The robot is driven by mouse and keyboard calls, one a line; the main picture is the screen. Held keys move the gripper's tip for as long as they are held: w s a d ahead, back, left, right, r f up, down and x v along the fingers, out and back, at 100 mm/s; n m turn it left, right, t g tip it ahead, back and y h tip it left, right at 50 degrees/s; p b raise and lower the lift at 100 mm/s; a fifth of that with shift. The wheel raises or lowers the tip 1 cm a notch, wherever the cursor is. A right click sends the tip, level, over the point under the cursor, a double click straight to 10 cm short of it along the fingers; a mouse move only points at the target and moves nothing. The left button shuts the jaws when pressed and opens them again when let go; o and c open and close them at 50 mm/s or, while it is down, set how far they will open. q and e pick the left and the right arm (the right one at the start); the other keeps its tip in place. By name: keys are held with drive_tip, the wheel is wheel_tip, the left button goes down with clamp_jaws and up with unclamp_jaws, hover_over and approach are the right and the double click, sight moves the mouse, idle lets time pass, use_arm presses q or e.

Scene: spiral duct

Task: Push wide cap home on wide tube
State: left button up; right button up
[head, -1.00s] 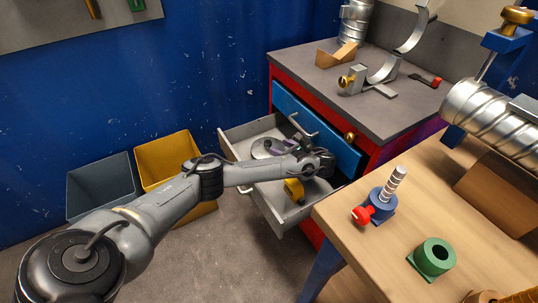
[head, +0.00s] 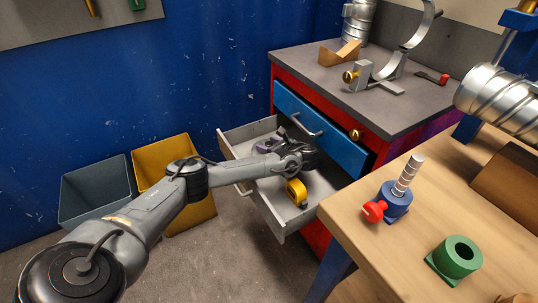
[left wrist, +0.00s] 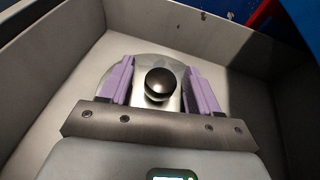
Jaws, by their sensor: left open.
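A round metal cap with a dark knob (left wrist: 160,84) lies in the open grey drawer (head: 262,205). My left gripper (head: 268,146) reaches into the drawer. In the left wrist view its purple fingers (left wrist: 160,68) are open, one on each side of the knob, with a gap to it. In the head view the cap is mostly hidden by the gripper. A wide spiral metal tube (head: 500,104) lies at the right above the wooden bench; its right end is cut off. My right gripper is not in view.
A yellow clamp-like part (head: 296,192) lies in the drawer near my left arm. The blue closed drawer (head: 318,130) is just above. The wooden bench (head: 400,245) carries a blue fitting (head: 395,204) and a green ring (head: 456,257). Bins stand on the left.

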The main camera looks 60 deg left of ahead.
use_arm(q)
drive_tip(key=shift+c, duration=0.4)
clamp_jaws()
drive_tip(key=shift+r, duration=0.2)
